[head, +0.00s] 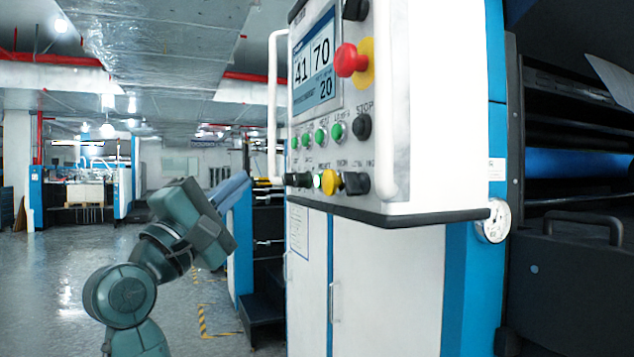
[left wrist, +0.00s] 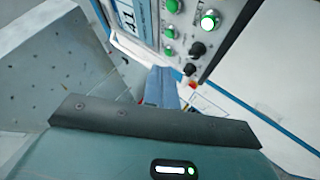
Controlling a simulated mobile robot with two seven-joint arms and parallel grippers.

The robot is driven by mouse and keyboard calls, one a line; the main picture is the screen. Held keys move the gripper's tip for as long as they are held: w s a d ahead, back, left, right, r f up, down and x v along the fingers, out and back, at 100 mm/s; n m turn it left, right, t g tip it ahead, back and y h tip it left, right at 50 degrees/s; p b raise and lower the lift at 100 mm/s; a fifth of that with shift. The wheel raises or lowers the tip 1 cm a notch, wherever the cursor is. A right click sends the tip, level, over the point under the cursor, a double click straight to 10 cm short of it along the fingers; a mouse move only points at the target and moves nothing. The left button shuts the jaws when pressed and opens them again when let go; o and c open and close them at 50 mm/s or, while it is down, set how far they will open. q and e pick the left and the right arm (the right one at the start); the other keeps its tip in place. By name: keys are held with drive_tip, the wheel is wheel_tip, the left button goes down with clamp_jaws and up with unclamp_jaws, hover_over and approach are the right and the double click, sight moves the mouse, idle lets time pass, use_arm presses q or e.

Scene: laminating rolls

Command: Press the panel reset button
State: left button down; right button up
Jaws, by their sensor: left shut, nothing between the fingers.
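The control panel (head: 400,120) is a white box with a screen, green buttons and black knobs. My left gripper (head: 243,179) is shut and empty, left of the panel's lower edge and apart from the buttons. In the left wrist view its fingers (left wrist: 162,78) point toward the panel's lower part, where a lit button (left wrist: 209,20) and a black knob (left wrist: 198,49) show. My right gripper is out of view.
A white vertical handle (head: 274,105) stands at the panel's left edge, close to my gripper. A red stop button (head: 350,60) on yellow is higher up. A dark rail (head: 390,219) runs under the panel. Open floor (head: 60,290) lies to the left.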

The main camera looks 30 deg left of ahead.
use_arm(q)
drive_tip(key=w+d, duration=0.5)
drive_tip(key=w, duration=0.1)
drive_tip(key=shift+w+d, duration=0.35)
idle(1.4)
idle(0.6)
drive_tip(key=shift+w+d, duration=0.25)
drive_tip(key=shift+w, duration=0.05)
drive_tip(key=shift+w+d+p, duration=0.3)
drive_tip(key=shift+w, duration=0.05)
idle(0.9)
drive_tip(key=shift+s+a, duration=0.55)
drive_tip(key=shift+s, duration=0.1)
